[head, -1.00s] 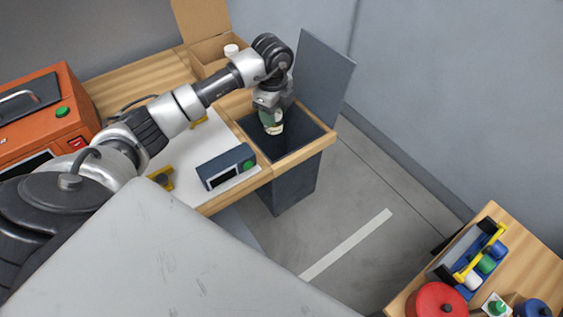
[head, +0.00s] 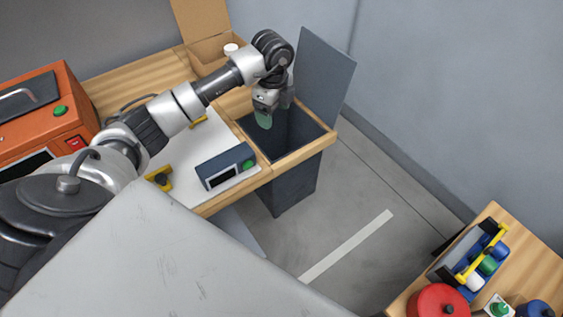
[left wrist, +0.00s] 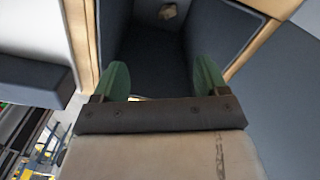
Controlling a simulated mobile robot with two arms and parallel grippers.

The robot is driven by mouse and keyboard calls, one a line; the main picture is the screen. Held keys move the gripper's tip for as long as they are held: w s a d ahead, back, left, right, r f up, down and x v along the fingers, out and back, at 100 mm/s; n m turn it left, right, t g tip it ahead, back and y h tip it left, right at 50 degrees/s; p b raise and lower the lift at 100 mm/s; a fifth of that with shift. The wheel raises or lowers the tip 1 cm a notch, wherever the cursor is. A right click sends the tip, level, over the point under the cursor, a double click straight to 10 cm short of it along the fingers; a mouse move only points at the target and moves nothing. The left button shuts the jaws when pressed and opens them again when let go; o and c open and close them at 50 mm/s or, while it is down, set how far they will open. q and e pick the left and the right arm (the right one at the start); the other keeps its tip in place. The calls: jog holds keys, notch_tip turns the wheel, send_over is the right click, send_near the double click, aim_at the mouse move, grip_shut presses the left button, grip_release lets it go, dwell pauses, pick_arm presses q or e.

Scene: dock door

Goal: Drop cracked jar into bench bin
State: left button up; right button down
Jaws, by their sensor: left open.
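The bench bin (head: 290,190) is a dark, open-topped box set in the end of the wooden bench. My left gripper (head: 264,118) is over its opening, pointing down, open and empty. In the left wrist view the two green fingertips (left wrist: 162,80) stand well apart with nothing between them. The jar does not show in the head view, where the bin's depth is dark. My right gripper is not in view.
A dark upright panel (head: 325,80) stands behind the bin. A blue-grey device (head: 225,166) with a green button sits left of the bin. A cardboard box (head: 205,55) stands at the back. An orange machine (head: 50,115) is far left. A second table (head: 400,300) is lower right.

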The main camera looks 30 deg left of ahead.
pick_arm(q)
notch_tip(320, 180, up, 10)
jog(key=shift+f+b, duration=0.2)
jog(key=shift+b, duration=0.15)
jog(key=shift+f, duration=0.15)
